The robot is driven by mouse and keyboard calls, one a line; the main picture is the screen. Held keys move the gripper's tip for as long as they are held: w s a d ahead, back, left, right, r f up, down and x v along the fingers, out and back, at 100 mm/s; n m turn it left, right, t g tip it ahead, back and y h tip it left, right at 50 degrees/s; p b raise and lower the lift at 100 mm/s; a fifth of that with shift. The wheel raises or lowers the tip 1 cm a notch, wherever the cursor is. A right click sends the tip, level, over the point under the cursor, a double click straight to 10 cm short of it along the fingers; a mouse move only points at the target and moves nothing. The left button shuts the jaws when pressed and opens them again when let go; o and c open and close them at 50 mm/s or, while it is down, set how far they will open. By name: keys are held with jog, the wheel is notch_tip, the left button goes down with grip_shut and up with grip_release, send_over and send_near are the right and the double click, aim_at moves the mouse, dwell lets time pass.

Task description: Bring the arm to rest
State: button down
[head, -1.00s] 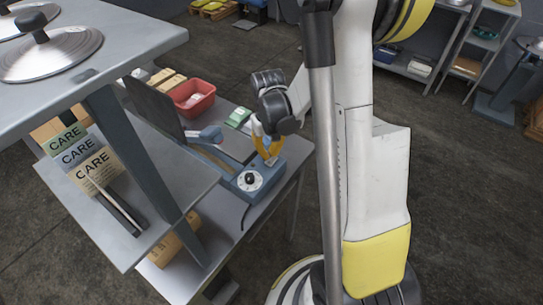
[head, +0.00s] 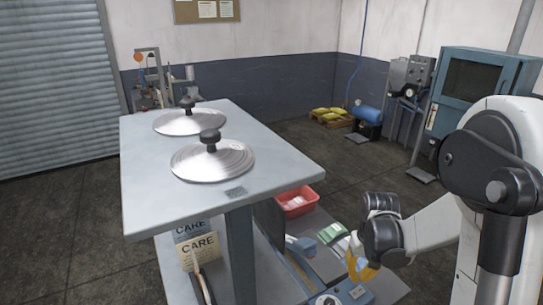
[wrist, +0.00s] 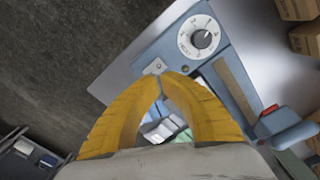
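My gripper (head: 360,272) hangs at the lower right of the head view, beside the tall grey table and over the lower bench. In the wrist view its yellow fingers (wrist: 160,76) meet at the tips, with nothing seen between them. A blue device with a white dial (wrist: 200,37) lies beneath and beyond the fingertips. Part of the device (head: 352,292) also shows at the bottom of the head view. I cannot tell the exact gap between fingers and device. My arm reaches in from the right, bent at the wrist.
Two metal lids with black knobs, a near one (head: 215,163) and a far one (head: 175,122), lie on the tall table (head: 145,200). A red bin (head: 298,203) stands on the lower bench behind my gripper. CARE booklets (head: 200,250) stand on a shelf below.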

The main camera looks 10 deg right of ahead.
jog(key=s+a+r+n+t+b, duration=0.1)
jog(key=s+a+r+t+b, duration=0.1)
jog(key=s+a+b, duration=0.3)
jog(key=s+a+r+n+t+b, duration=0.1)
jog(key=s+a+r+t+b, duration=0.1)
jog(key=s+a+t+b, duration=0.3)
jog(key=s+a+b, duration=0.1)
jog(key=a+b, duration=0.2)
jog(key=shift+a+r+b, duration=0.15)
jog(key=shift+r+b, duration=0.15)
jog(key=shift+b, duration=0.05)
dwell(0.4)
